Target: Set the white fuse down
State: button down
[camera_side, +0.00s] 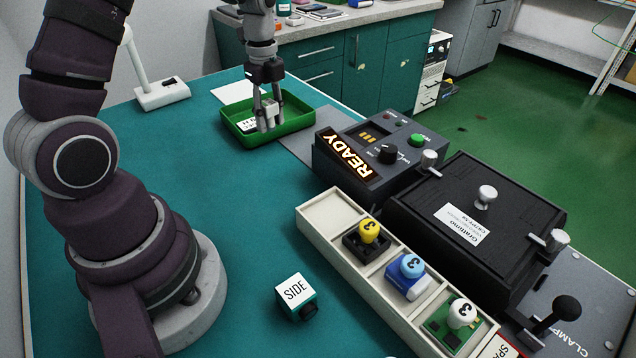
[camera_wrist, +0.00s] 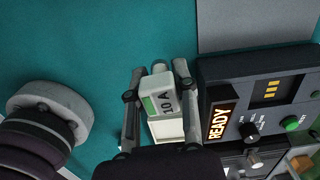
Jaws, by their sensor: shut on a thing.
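The white fuse (camera_side: 269,108) is held between the fingers of my gripper (camera_side: 268,122). In the wrist view the fuse (camera_wrist: 160,97) shows a "10 A" label and a green patch. My gripper (camera_wrist: 155,75) is shut on its sides. In the side view the fuse and fingertips overlap the green tray (camera_side: 298,125), which has a white label. The tray does not show in the wrist view, where teal table lies around the fuse. I cannot tell the fuse's height or whether it is over the tray.
A pale rack (camera_side: 318,212) has an empty end compartment; others hold yellow-, blue- and white-knobbed parts. A READY box (camera_side: 350,155) and a black lidded fixture (camera_side: 440,200) stand at right. A SIDE block (camera_side: 296,296) sits on open teal table.

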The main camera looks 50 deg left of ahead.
aim_at(202, 176)
jog(key=s+a+f+n, duration=0.2)
jog(key=s+a+n, duration=0.6)
jog(key=s, duration=0.4)
jog(key=f, duration=0.7)
jog(key=shift+s+d+f, duration=0.1)
jog(key=shift+s+d, duration=0.05)
jog(key=shift+s, duration=0.05)
jog(key=shift+f, duration=0.2)
jog(key=c, duration=0.9)
grip_release()
jog(key=shift+f, duration=0.1)
